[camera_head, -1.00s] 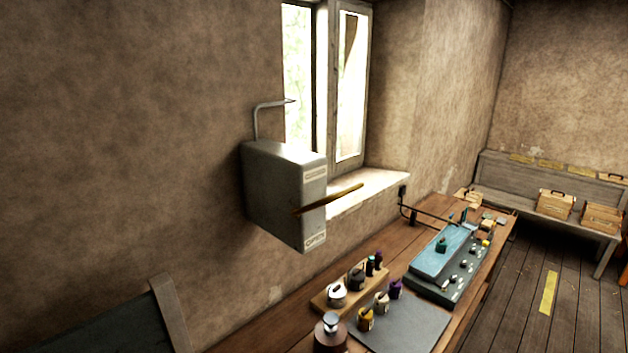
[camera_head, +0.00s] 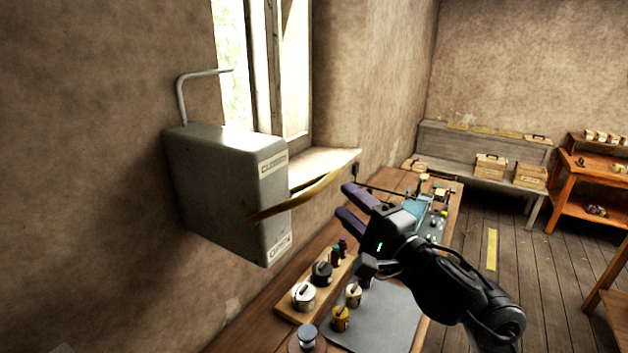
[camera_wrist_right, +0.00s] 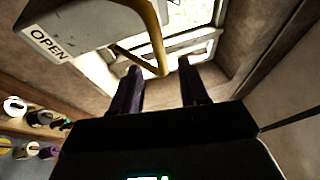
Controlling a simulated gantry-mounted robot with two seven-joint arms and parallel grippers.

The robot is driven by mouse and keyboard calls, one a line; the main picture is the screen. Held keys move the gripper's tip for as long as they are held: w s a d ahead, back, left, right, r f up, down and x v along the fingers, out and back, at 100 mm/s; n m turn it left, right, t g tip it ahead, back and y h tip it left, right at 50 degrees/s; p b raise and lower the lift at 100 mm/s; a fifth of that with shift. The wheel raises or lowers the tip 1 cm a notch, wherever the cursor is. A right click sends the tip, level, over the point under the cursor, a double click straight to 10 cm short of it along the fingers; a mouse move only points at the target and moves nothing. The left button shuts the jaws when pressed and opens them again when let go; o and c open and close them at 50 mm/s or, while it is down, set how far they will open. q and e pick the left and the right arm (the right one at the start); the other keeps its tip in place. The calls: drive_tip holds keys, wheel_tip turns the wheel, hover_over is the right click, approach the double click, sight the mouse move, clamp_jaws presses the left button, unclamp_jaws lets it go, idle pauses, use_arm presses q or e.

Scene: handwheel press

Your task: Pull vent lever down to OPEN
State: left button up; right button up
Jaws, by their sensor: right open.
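The vent lever is a curved brass-coloured bar (camera_head: 300,199) on the side of a grey wall box (camera_head: 215,190). It slants up to the right from its pivot, between an upper label (camera_head: 273,164) and a lower label (camera_head: 280,246). In the right wrist view the lower label reads OPEN (camera_wrist_right: 46,45). My right gripper (camera_head: 346,200) is open and empty, just right of the lever's free end. In the wrist view the lever (camera_wrist_right: 156,40) lies ahead of the gap between the fingers; I see no clear contact. My left gripper is not in view.
A bent pipe (camera_head: 182,95) rises from the box beside the window. Below, a workbench carries several small jars (camera_head: 304,296), a grey mat (camera_head: 385,325) and a blue-topped device, partly hidden by my right arm.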

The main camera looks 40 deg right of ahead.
approach(319, 178)
drive_tip(key=w+a+r, duration=0.2)
drive_tip(key=w+r, duration=0.1)
drive_tip(key=w+a+r, duration=0.1)
drive_tip(key=w+r, duration=0.1)
drive_tip(key=shift+a+b, duration=0.3)
clamp_jaws()
